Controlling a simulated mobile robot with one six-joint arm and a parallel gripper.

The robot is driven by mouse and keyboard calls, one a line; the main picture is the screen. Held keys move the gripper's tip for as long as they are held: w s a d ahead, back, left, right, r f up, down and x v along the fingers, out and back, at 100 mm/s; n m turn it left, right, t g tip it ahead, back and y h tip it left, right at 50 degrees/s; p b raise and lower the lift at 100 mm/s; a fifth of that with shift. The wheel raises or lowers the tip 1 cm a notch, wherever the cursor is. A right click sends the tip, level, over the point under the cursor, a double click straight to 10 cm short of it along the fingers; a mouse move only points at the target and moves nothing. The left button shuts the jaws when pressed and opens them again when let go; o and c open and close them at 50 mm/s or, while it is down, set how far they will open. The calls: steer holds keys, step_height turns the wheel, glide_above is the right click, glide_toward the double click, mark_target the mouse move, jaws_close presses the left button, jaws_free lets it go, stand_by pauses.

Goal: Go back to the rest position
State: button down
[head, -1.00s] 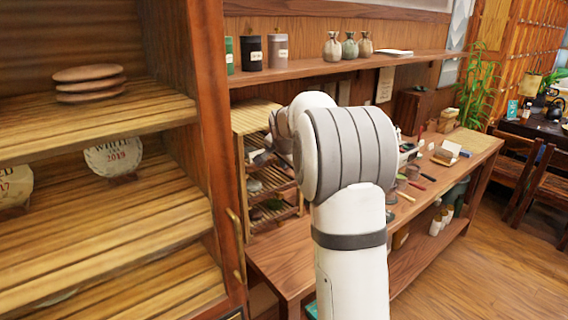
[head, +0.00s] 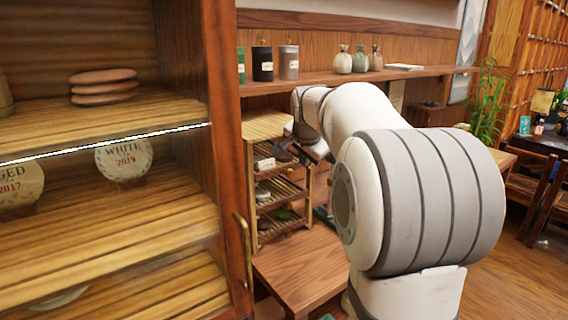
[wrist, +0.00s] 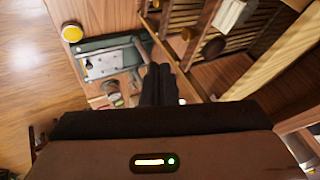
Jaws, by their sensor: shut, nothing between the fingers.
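My gripper (wrist: 159,70) shows in the wrist view as two dark fingers pressed together, with nothing between them. In the head view my white and grey arm fills the right middle. Its dark end (head: 308,150) is beside the small slatted wooden rack (head: 250,190), partly hidden by the arm. I cannot tell from this view whether it touches the rack.
A wooden cabinet (head: 226,120) at the left holds tea cakes, among them a "White 2019" cake (head: 124,159) and stacked brown discs (head: 104,86). A wall shelf (head: 420,77) carries jars and vases. The counter (head: 297,268) is partly hidden by my arm.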

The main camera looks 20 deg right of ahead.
steer(key=s+a+f+n+g, duration=0.1)
steer(key=s+a+f+n, duration=0.3)
steer(key=s, duration=0.6)
steer(key=s+a+f+n+g+y, duration=0.1)
steer(key=s+a+f+n, duration=0.3)
steer(key=s, duration=0.7)
steer(key=s+a+f+n+g+y, duration=0.1)
steer(key=s+a+f+n+g, duration=0.1)
steer(key=s+a+f+n, duration=0.2)
steer(key=s+a+f, duration=0.3)
steer(key=s+f, duration=0.1)
steer(key=s, duration=0.2)
steer(key=shift+s+n, duration=0.15)
steer(key=shift+n, duration=0.25)
